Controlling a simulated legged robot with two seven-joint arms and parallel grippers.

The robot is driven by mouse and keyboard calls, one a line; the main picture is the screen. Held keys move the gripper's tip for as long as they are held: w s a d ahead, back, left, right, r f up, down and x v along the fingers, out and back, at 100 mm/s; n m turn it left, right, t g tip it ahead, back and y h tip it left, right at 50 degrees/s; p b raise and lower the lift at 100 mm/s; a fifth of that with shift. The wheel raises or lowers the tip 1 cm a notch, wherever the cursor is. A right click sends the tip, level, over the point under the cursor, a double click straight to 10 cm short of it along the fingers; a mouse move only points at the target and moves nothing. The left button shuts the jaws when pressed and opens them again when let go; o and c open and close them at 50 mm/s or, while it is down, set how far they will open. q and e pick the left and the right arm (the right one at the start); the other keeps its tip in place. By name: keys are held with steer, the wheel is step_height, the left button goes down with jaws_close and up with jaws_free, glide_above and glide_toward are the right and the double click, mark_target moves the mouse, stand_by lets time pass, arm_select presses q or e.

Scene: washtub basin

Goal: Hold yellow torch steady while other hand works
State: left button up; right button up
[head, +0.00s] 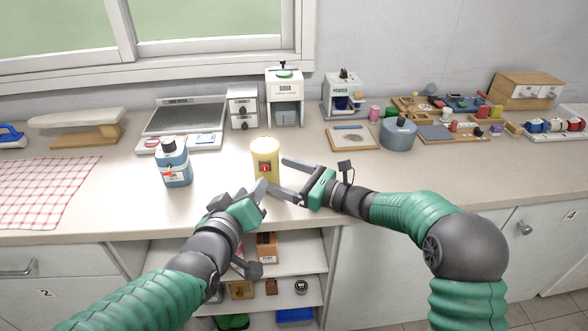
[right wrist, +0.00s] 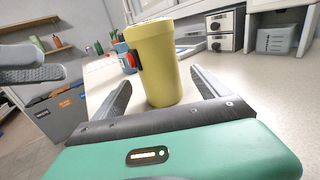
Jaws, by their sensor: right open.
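The yellow torch (head: 265,163) stands upright on the counter near its front edge, with a red switch on its side. It also shows in the right wrist view (right wrist: 155,65). My right gripper (head: 279,176) is open, its fingers pointing at the torch from the right. In the right wrist view the torch's base appears between the two fingers (right wrist: 163,88), with a gap on both sides. My left gripper (head: 259,192) is just in front of the torch, low at the counter edge. Its jaw opening is unclear. Grey fingers (right wrist: 35,75) show at the left of the right wrist view.
A blue bottle (head: 174,165) stands left of the torch. A white dispenser (head: 285,98) and small drawers (head: 243,107) are behind it. A framed tray (head: 352,137) and a blue-grey pot (head: 398,135) are to the right. Open shelves (head: 290,270) lie below the counter.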

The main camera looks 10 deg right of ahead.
mark_target(278, 173)
steer(key=x, duration=0.4)
steer(key=c, duration=1.8)
